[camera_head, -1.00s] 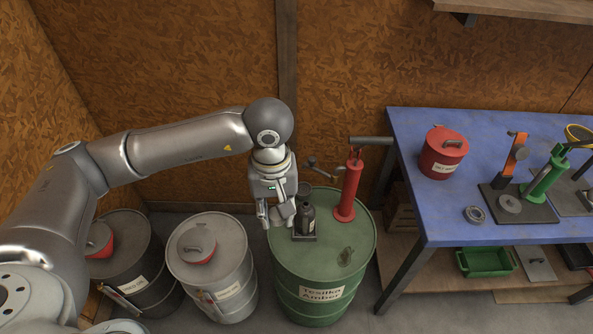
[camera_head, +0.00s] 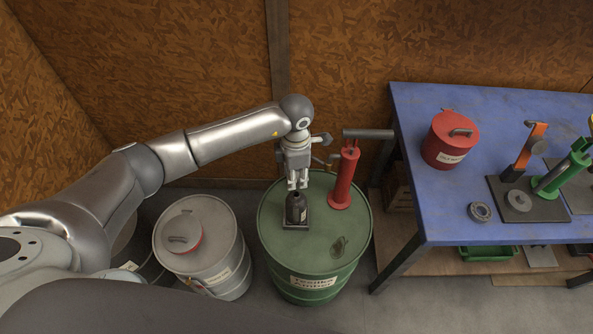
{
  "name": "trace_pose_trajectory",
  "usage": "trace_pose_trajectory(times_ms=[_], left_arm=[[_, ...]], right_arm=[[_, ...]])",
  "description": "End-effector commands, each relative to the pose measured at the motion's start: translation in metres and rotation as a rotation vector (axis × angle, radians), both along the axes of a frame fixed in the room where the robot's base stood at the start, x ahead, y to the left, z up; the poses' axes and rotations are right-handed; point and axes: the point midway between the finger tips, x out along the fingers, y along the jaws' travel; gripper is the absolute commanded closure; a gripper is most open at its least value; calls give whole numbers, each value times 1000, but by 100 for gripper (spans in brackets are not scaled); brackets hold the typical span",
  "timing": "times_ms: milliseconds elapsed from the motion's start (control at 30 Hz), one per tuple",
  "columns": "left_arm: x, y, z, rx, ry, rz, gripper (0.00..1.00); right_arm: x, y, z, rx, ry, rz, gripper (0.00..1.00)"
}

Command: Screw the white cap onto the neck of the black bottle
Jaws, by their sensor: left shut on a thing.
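The black bottle (camera_head: 296,209) stands upright on a small dark square base on top of the green drum (camera_head: 335,262). My left gripper (camera_head: 297,185) points down directly over the bottle's top, its fingers shut. What is between the fingertips is very small in the picture; it appears to be the white cap, at the bottle's neck. The fingers hide the neck, so I cannot tell whether the cap touches it or how it sits. My right gripper is not in view.
A red hand pump (camera_head: 344,178) stands on the drum, close right of the bottle. A grey drum (camera_head: 228,262) stands to the left. The blue workbench (camera_head: 420,115) on the right holds a red can (camera_head: 450,140) and tools. The drum's front top is mostly clear.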

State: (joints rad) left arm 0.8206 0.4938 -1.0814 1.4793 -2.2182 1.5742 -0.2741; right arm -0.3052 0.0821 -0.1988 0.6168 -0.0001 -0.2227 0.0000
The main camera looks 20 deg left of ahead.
Motion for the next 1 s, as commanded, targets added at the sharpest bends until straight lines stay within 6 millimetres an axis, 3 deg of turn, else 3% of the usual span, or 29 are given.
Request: trace_pose_trajectory(times_ms=[367, 1000], left_arm=[[1, 0, -3, 3, 0, -11, 81], [0, 0, -56, 2, 1, -11, 81]], right_arm=[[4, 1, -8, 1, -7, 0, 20], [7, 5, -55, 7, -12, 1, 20]])
